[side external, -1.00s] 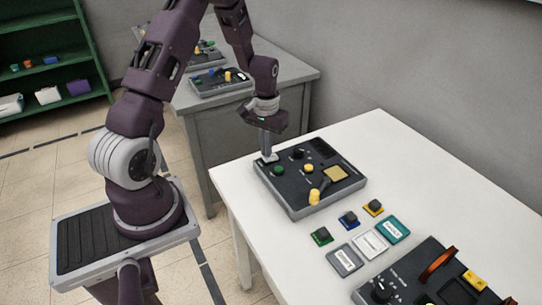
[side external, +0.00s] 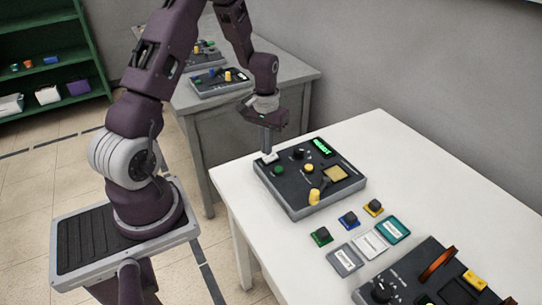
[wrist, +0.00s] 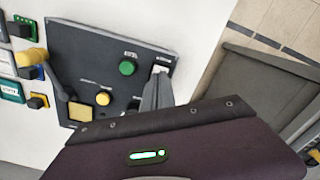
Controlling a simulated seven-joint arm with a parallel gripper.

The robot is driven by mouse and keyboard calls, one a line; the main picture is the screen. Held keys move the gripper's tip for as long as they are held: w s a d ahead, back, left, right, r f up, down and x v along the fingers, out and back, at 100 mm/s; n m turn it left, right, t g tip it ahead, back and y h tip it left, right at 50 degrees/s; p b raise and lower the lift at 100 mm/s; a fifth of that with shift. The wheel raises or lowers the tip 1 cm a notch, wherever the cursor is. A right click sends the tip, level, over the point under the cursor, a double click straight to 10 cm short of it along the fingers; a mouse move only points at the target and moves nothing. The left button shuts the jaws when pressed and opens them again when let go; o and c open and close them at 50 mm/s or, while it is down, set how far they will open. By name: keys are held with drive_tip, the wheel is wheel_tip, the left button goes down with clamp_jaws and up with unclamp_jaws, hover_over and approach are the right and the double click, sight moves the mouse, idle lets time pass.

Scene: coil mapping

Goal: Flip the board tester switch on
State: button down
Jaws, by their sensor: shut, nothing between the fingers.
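The board tester (side external: 310,180) is a dark panel box on the white table, with a green button (side external: 279,171), a yellow button (side external: 309,168), a black knob (side external: 298,154), a yellow-handled lever (side external: 314,196) and a pale gold pad (side external: 336,173). Its small display (side external: 322,147) is lit green. My gripper (side external: 268,157) is shut and empty, pointing down at the tester's back left corner. In the wrist view the fingertips (wrist: 160,72) are at a white switch (wrist: 159,69) beside the green button (wrist: 127,67). I cannot tell whether they touch; the fingers hide part of it.
Small colored modules with black knobs (side external: 349,219) and several flat labelled cards (side external: 370,244) lie in front of the tester. Another dark device (side external: 415,280) with an orange handle stands at the near right. A grey desk (side external: 240,110) stands behind.

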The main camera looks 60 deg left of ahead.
sight(267, 158)
wheel_tip(267, 158, up, 5)
drive_tip(key=shift+r, duration=0.1)
idle(0.3)
